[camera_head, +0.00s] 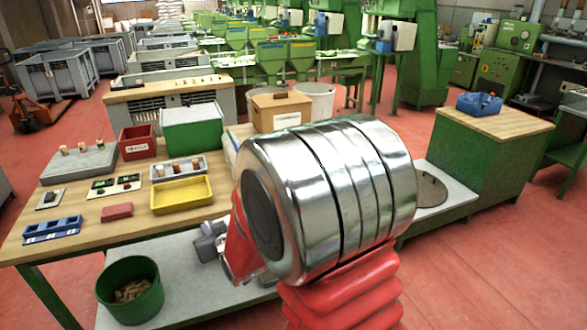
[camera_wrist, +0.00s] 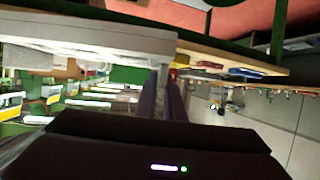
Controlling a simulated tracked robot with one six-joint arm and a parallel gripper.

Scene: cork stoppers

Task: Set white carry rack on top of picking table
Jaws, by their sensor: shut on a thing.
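The wood-topped table with green legs (camera_head: 118,230), which I take for the picking table, stands at the left in the head view. My gripper (camera_head: 212,243) is at its front right edge, partly behind my arm. In the wrist view my gripper (camera_wrist: 170,95) is shut on a thin pale upright part. This seems to belong to the white carry rack (camera_wrist: 90,32), a broad pale slab at the upper left. In the head view my arm hides the rack. Whether the rack touches the table cannot be told.
The tabletop holds a yellow tray (camera_head: 182,194), a blue rack (camera_head: 53,229), a grey rack with corks (camera_head: 179,168), a red bin (camera_head: 138,142) and a green box (camera_head: 191,131). A green bucket of corks (camera_head: 130,290) stands below. Bare wood shows along the front edge.

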